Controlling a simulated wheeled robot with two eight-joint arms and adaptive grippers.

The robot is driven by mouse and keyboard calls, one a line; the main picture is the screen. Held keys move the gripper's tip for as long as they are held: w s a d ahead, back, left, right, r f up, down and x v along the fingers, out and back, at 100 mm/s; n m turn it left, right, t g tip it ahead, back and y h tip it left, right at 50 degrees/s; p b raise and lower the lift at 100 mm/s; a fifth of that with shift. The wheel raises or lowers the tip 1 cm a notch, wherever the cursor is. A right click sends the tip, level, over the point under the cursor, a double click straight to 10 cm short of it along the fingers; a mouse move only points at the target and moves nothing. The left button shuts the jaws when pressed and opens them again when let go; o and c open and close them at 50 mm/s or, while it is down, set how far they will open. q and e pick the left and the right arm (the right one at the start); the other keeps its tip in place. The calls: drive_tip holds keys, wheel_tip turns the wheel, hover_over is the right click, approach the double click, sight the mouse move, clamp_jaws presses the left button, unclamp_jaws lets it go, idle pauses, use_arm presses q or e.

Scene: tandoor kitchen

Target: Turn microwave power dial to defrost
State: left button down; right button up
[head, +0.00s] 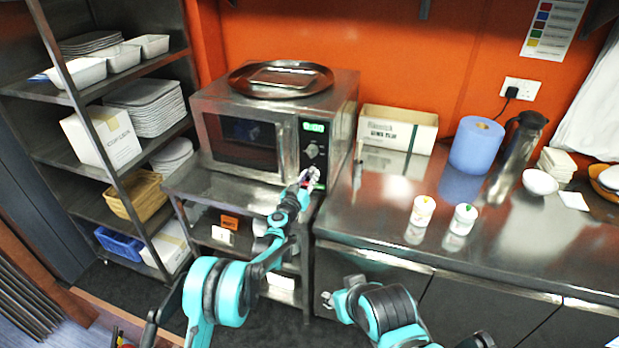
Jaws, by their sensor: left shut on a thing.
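The steel microwave (240,142) stands on a metal shelf unit against the orange wall. Its black control panel has a lit green display (313,127) and a round dial (312,151) below it. My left gripper (309,178) is at the lower part of the panel, below that visible dial, and is shut on a lower dial that its fingers mostly hide. I cannot read the dial's setting. My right gripper (328,299) is low in front of the counter, away from the microwave; its fingers are too small to judge.
A round steel tray (281,91) lies on the microwave. The counter (390,215) to the right carries a cardboard box (397,130), a blue roll (476,146), a dark flask (518,157) and two small white pots (422,210). Shelves of dishes (145,105) stand left.

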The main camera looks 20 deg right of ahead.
use_arm(q)
drive_tip(key=shift+n, duration=0.3)
drive_tip(key=n+t+b, duration=0.1)
drive_tip(key=n+b, duration=0.4)
drive_tip(key=n, duration=1.3)
drive_tip(key=shift+b, duration=0.3)
drive_tip(key=n+y, duration=0.1)
drive_tip(key=n, duration=0.4)
drive_tip(key=shift+d+n, duration=0.1)
drive_tip(key=shift+n, duration=0.3)
drive_tip(key=shift+b, duration=0.3)
drive_tip(key=c, duration=1.2)
unclamp_jaws()
